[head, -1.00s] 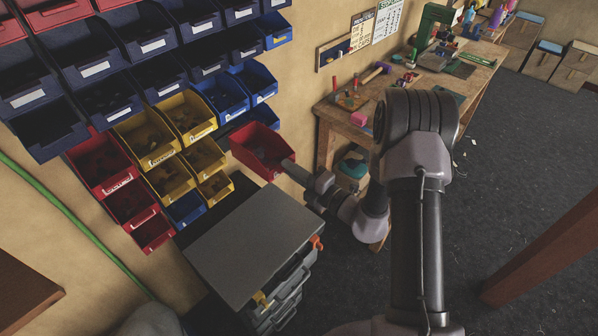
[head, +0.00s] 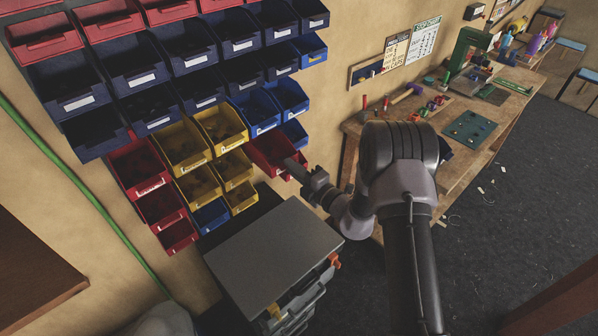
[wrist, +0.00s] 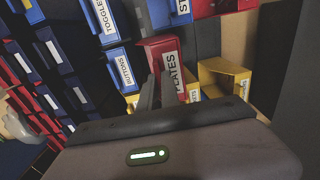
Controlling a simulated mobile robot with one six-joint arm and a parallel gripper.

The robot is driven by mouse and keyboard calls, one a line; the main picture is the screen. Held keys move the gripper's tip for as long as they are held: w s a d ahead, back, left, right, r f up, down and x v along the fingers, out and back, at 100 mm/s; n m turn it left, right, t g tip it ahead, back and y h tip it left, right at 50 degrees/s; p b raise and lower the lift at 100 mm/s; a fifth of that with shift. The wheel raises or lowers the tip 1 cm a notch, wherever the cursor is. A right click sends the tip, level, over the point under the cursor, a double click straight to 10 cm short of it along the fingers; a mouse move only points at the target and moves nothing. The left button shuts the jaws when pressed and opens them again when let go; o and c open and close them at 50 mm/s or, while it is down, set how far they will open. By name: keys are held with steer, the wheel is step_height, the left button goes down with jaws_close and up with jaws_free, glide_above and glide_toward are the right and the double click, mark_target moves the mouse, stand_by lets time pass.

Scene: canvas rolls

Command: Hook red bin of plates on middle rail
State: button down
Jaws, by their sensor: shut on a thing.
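The red bin of plates (head: 270,152) is held at the right end of the lower bin rows, close to the wall rack. In the wrist view its label reads PLATES (wrist: 172,72). My gripper (head: 296,164) is shut on the bin's front side, and its fingers (wrist: 152,92) reach to the bin beside the label. The bin is right of the yellow bins (head: 222,127) and below the blue bins (head: 258,110). I cannot tell whether its back touches a rail; the rail behind it is hidden.
A grey-topped cabinet (head: 272,255) stands below the bin. Dark blue bins (head: 165,100) and other red bins (head: 140,168) hang to the left. A wooden workbench (head: 450,150) with tools is to the right. Dark floor (head: 500,240) lies open beyond my arm.

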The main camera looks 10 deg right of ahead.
mark_target(276, 162)
steer(key=shift+x, duration=2.4)
steer(key=shift+x, duration=1.5)
steer(key=shift+f+b, duration=0.1)
steer(key=shift+b, duration=0.25)
steer(key=shift+f+b, duration=1)
steer(key=shift+f, duration=0.35)
steer(key=c, duration=1.5)
jaws_free()
